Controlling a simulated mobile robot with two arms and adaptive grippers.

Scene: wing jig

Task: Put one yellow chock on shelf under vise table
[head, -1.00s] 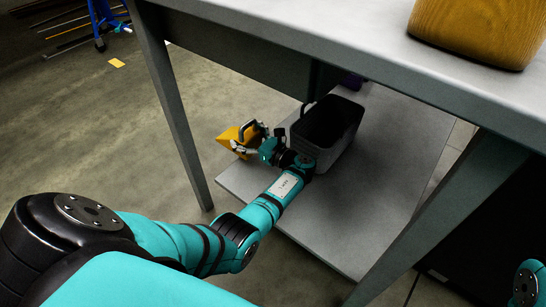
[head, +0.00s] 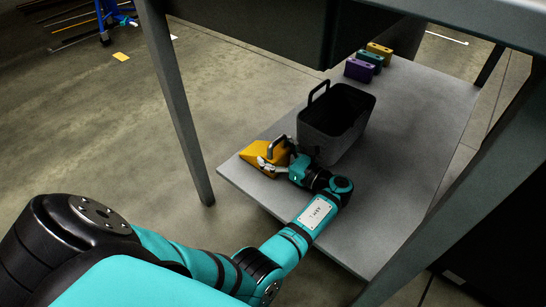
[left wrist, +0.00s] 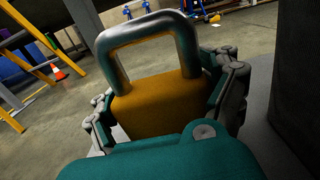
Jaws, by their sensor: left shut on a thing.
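The yellow chock (head: 259,154) is a wedge with a dark handle, over the left front corner of the grey shelf (head: 392,180) under the table. I cannot tell whether it touches the shelf. My left gripper (head: 270,164) is shut on the chock. In the left wrist view the chock (left wrist: 160,104) fills the space between the fingers, with its handle rising above them. The vise table's underside and legs frame the shelf in the head view. My right gripper does not show.
A dark basket (head: 336,124) with a handle stands on the shelf just beyond my left gripper. Purple (head: 359,69), teal (head: 371,58) and yellow (head: 379,50) blocks stand at the shelf's back. A table leg (head: 181,110) rises at the left. The shelf's right part is clear.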

